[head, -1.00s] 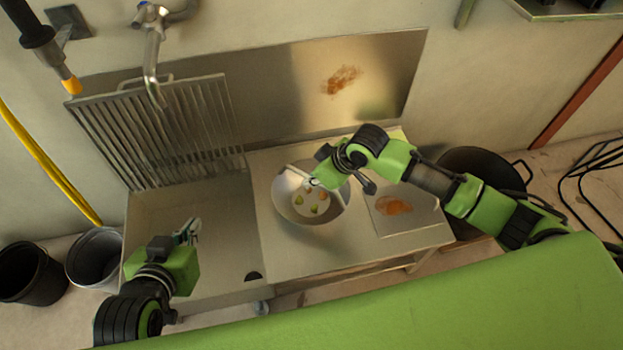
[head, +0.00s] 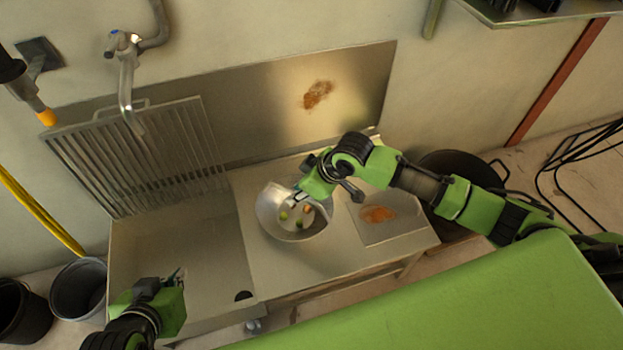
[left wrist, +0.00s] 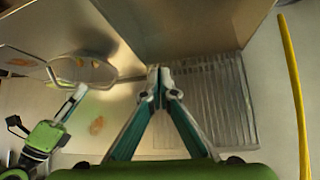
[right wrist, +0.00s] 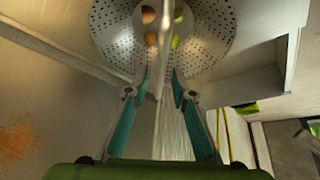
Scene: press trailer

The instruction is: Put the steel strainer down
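The steel strainer (head: 271,207) is a perforated bowl with several small green and orange pieces inside. It is at the middle of the steel counter (head: 330,248) and looks tilted. I cannot tell whether its base touches the counter. My right gripper (head: 297,194) is at its rim. In the right wrist view the strainer (right wrist: 112,28) is beyond the fingertips, and a pale handle (right wrist: 168,125) runs between the fingers of my right gripper (right wrist: 161,82), which look closed on it. My left gripper (head: 180,276) is apart, over the sink's front left; its fingertips (left wrist: 159,70) meet, empty.
The sink basin (head: 190,250) is left of the counter, with a slatted rack (head: 135,160) behind it and a tap (head: 126,90) above. A dark pot (head: 455,165) stands beyond. Bare counter shows in front of the strainer.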

